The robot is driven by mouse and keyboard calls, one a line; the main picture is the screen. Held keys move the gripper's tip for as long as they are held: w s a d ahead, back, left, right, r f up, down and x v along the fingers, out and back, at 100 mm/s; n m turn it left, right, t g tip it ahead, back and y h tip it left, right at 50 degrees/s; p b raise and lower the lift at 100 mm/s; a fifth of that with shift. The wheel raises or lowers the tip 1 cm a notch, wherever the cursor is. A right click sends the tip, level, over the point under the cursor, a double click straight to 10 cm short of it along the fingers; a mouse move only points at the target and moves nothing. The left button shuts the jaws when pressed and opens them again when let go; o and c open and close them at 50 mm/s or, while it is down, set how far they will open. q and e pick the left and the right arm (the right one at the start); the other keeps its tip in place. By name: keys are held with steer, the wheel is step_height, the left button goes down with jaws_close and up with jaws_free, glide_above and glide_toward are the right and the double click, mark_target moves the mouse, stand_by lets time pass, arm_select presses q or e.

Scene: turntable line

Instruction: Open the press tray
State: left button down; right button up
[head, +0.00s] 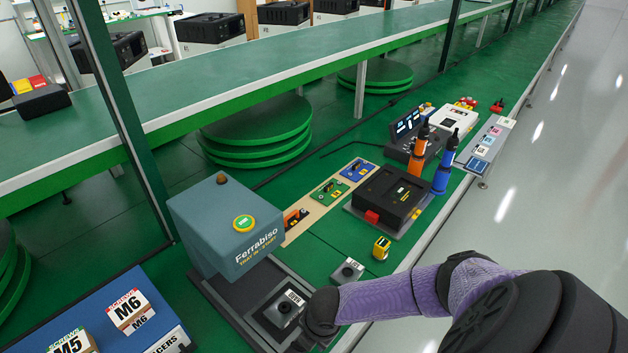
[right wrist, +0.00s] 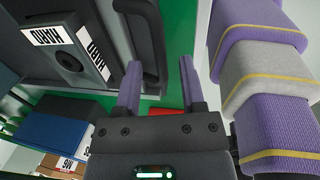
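The press (head: 225,225) is a blue-grey box marked Ferrabiso with a yellow-ringed green button, at the centre left of the head view. Its dark tray (head: 243,312) shows low in front, bearing a grey block (head: 283,308) with a round dark hole and a label. The block also shows in the right wrist view (right wrist: 70,62). A dark curved handle (right wrist: 160,55) stands at the tray's edge. My right gripper (right wrist: 160,75) has its two purple fingers apart, with the handle's near end between or just beyond them; contact cannot be told. My left gripper is out of view.
A blue surface with M5 and M6 screw boxes (head: 130,311) lies at lower left. A small grey block (head: 347,271) and a yellow tape measure (head: 381,248) sit right of the press. A black case (head: 391,196) and blue and orange bottles stand farther back.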

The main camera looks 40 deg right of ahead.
steer(key=shift+r, duration=0.15)
step_height(320, 180, up, 9)
steer(key=s+p, duration=0.1)
steer(key=p, duration=0.3)
steer(key=shift+s+r, duration=0.2)
steer(key=shift+s, duration=0.2)
steer(key=shift+d, duration=0.1)
